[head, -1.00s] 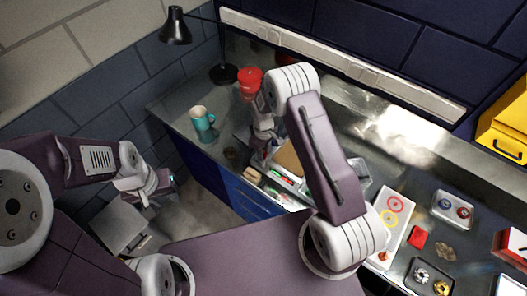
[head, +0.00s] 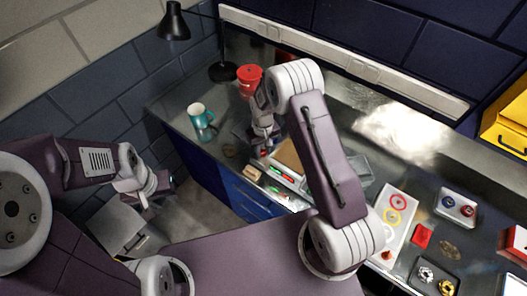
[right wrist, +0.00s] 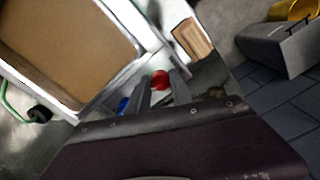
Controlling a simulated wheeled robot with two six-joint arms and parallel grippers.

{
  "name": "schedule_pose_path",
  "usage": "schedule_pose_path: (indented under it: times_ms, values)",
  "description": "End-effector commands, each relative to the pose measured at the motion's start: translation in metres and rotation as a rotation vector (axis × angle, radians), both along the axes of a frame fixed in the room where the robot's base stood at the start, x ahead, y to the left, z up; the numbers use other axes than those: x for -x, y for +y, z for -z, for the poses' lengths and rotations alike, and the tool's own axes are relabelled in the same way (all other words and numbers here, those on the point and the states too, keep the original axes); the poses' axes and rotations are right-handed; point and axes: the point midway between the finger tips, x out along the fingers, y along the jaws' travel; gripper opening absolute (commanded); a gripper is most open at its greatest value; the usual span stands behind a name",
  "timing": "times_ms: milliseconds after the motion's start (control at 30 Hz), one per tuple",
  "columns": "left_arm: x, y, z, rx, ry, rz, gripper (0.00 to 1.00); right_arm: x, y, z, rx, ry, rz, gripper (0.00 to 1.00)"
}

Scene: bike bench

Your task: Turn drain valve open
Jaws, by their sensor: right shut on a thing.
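In the right wrist view a small round red part (right wrist: 160,79), which looks like the drain valve's knob, sits between my right gripper's fingertips (right wrist: 162,93). The fingers are closed on its sides. A bit of blue (right wrist: 123,104) shows just left of the fingers. In the head view my right gripper (head: 262,151) points down at the bench by the tray, and the arm partly hides the valve area. My left gripper (head: 166,185) hangs low at the left, away from the bench, and its jaws are too small to read.
A framed tray with a tan floor (right wrist: 70,35) lies close to the right gripper; a wooden block (right wrist: 193,38) is beside it. On the bench stand a teal mug (head: 201,116), a red-topped container (head: 249,76) and a black lamp (head: 174,22). Small trays lie at right.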

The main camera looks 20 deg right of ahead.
Motion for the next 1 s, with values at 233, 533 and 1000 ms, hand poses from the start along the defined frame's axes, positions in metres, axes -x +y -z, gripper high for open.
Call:
schedule_pose_path:
  times_ms: [233, 533, 1000]
  values:
    - [0.0, 0.0, 0.011, 0.0, 0.0, 0.0, 0.3, -0.002, 0.001, 0.001, -0.003, -0.008, 0.232, 0.0]
    - [0.0, 0.0, 0.02, 0.0, 0.0, 0.0, 0.3, -0.003, 0.0, 0.0, -0.004, -0.009, 0.517, 0.0]
    - [0.0, 0.0, 0.029, 0.0, 0.0, 0.0, 0.3, -0.004, 0.0, -0.001, -0.007, -0.01, 0.921, 0.0]
